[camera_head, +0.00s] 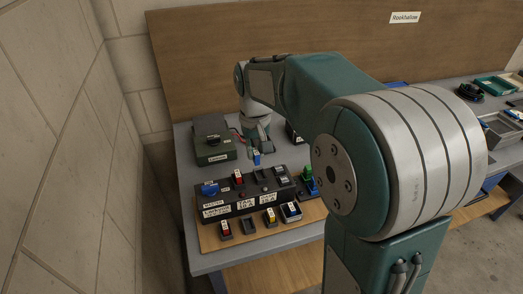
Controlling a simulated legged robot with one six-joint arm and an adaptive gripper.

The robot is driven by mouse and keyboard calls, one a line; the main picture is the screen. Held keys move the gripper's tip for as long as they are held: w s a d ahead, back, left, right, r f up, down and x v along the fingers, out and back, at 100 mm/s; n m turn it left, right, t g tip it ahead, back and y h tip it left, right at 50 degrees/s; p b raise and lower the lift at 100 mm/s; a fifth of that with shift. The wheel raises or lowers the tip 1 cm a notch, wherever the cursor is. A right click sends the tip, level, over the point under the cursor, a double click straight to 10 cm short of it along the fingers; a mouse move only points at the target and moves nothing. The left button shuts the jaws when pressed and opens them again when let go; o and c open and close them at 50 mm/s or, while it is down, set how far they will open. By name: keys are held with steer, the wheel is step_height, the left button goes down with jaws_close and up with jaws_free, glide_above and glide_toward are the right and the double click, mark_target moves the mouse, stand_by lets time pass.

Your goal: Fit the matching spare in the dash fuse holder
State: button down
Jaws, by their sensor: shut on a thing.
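My gripper (257,149) points down over the bench behind the black fuse panel. It is shut on a blue fuse (257,159) with a pale mark, held apart from the panel. The black fuse panel (240,205) has white labels on its front, too small to read surely. A red fuse (238,176) stands in its top; further slots to the right look dark. A blue part (210,188) sits at the panel's left. In front are a red spare (225,228), an empty-looking black holder (249,227), a yellow spare (270,216) and a holder with blue (291,211).
A dark green box (214,141) with a label stands at the back left. Green and blue parts (309,181) stand right of the panel. Trays (500,130) lie on the far right bench. A wooden board (200,60) backs the bench. My arm hides the middle of the bench.

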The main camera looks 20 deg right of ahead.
steer(key=shift+f, duration=0.45)
steer(key=f, duration=0.1)
steer(key=d+f, duration=0.1)
steer(key=f, duration=0.1)
steer(key=shift+d+f, duration=0.1)
steer(key=shift+d, duration=0.25)
steer(key=shift+f, duration=0.25)
steer(key=shift+a+f, duration=0.25)
steer(key=shift+a, duration=0.25)
steer(key=shift+d, duration=0.2)
steer(key=shift+s+a, duration=0.1)
steer(key=shift+a, duration=0.05)
steer(key=shift+r, duration=0.85)
